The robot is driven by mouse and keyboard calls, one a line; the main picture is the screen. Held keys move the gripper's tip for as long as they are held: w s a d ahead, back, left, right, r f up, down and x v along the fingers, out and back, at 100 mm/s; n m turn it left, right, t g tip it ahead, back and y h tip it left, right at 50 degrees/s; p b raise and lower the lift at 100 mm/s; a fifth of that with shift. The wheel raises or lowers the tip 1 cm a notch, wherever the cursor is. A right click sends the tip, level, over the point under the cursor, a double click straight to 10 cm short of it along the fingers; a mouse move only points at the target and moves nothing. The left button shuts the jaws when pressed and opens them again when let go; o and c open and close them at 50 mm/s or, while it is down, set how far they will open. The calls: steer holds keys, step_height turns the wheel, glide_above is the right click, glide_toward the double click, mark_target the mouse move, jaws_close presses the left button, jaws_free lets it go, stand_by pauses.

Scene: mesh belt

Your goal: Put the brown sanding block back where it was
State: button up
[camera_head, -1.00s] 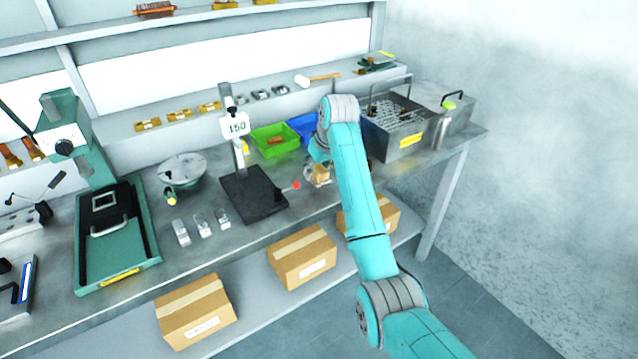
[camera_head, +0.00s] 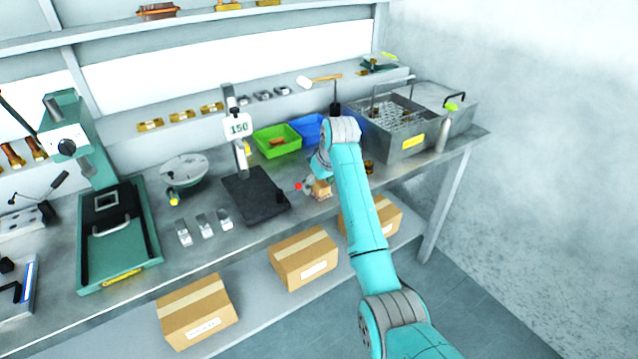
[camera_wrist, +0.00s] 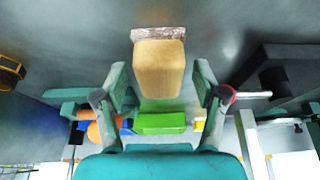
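The sanding block (camera_wrist: 160,68) is a tan block with a mottled brown strip along its far edge in the wrist view. In the head view the tan block (camera_head: 321,189) is near the front of the bench, right of the black stand, partly covered by my gripper or arm. My gripper (camera_wrist: 160,85) has its two fingers apart, one on each side of the block, with a visible gap on both sides. The fingers are mostly hidden behind my arm in the head view. I cannot tell whether the block's underside touches the bench.
A black stand (camera_head: 256,197) with a 150 display and a red knob (camera_head: 298,186) is just left of the block. Green (camera_head: 266,150) and blue (camera_head: 309,142) bins lie behind. A brass piece (camera_head: 369,167) and a metal basket tank (camera_head: 408,155) are at right.

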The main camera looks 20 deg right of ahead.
steer(key=shift+r, duration=0.1)
steer(key=v, duration=1.2)
